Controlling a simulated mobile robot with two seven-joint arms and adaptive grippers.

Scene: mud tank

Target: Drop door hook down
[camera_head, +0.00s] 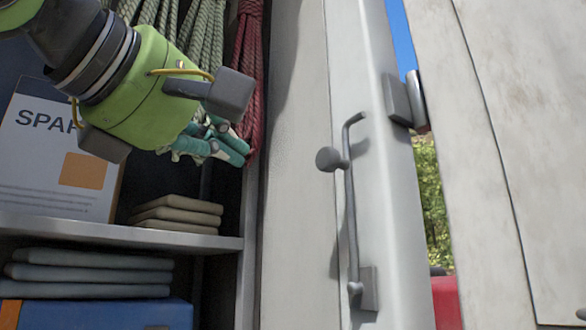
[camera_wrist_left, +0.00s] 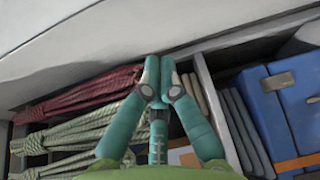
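The door hook (camera_head: 350,225) is a thin grey metal rod on the pale door frame, right of centre in the head view. It stands nearly upright, its bent tip at the top and its lower end at a small bracket (camera_head: 369,288). A round grey knob (camera_head: 328,159) sits beside its upper part. My left gripper (camera_head: 236,150) is left of the hook and apart from it, in front of the shelves. In the left wrist view its teal fingertips (camera_wrist_left: 162,77) are together with nothing seen between them. The hook is not visible there. My right gripper is not in view.
A pale door panel (camera_head: 520,120) with a hinge-like block (camera_head: 405,100) stands at the right. The left shelf (camera_head: 120,235) holds folded cloths (camera_head: 178,212) and a labelled box (camera_head: 60,150). Green and red ropes (camera_head: 247,70) hang above. Space before the hook looks clear.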

